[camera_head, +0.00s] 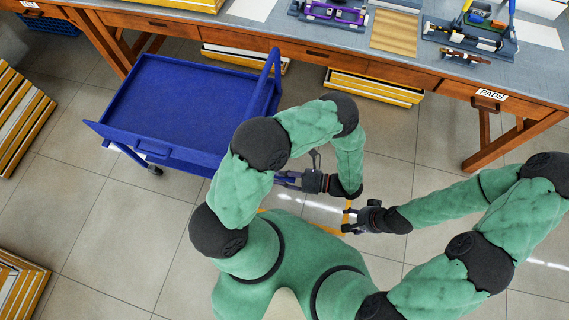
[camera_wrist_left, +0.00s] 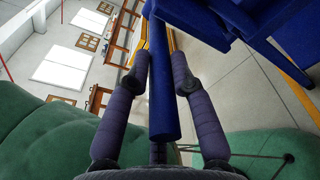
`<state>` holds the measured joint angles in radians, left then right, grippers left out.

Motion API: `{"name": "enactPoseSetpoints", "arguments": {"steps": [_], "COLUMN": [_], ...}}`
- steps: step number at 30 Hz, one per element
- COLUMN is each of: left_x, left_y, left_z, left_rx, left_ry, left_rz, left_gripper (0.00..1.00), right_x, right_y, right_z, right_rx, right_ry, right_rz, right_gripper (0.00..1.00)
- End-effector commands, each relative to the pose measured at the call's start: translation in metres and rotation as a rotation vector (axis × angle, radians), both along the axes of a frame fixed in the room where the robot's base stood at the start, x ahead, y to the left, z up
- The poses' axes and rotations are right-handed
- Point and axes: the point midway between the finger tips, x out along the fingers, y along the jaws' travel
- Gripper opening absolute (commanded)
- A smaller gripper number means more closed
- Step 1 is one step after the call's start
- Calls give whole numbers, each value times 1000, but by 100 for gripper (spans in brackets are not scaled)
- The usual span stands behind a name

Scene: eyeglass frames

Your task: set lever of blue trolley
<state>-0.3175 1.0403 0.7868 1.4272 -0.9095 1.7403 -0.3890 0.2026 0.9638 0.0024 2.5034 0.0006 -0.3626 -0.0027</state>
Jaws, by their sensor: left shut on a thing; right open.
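The blue trolley (camera_head: 185,100) stands on the floor left of centre in the head view, with an upright handle (camera_head: 272,72) at its right end. My left gripper (camera_head: 287,181) is low beside the trolley's right side, partly hidden by my own arm. In the left wrist view, its two fingers lie on either side of a blue bar, the lever (camera_wrist_left: 163,115), and it is shut on it. The trolley's blue body (camera_wrist_left: 285,35) shows at the upper right there. My right gripper (camera_head: 352,217) is open and empty, to the right of the left one.
A long wooden workbench (camera_head: 385,62) with trays and fixtures runs across the back. Yellow-edged stacks (camera_head: 374,87) lie under it. More stacks (camera_head: 18,110) stand at the left edge. The tiled floor (camera_head: 80,220) is clear left of my body.

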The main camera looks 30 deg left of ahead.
Motion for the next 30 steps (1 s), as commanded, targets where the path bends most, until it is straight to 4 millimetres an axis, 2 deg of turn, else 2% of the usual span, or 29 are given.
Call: {"name": "enactPoseSetpoints", "arguments": {"steps": [1,8,9,11,22,26,30], "left_x": [-4,-4,-4,-4,-2,-1,-1], "left_y": [0,0,0,0,0,0,0], "left_z": [-8,-9,-9,-9,-2,12,34], "left_rx": [-17,-17,-17,-17,-15,-15,-16], "left_ry": [3,4,4,4,-2,-4,-4], "left_rz": [3,3,3,3,1,2,1], "left_gripper": [0,0,26,43,45,45,45], "right_x": [0,0,0,0,0,0,0], "right_y": [0,0,0,0,0,0,0], "right_z": [-1,-1,-1,-2,-1,-1,-1], "right_rx": [0,0,0,0,0,0,0], "right_ry": [0,0,0,0,0,0,0], "right_rz": [0,0,0,0,0,0,0], "right_gripper": [60,60,60,60,60,60,60]}}
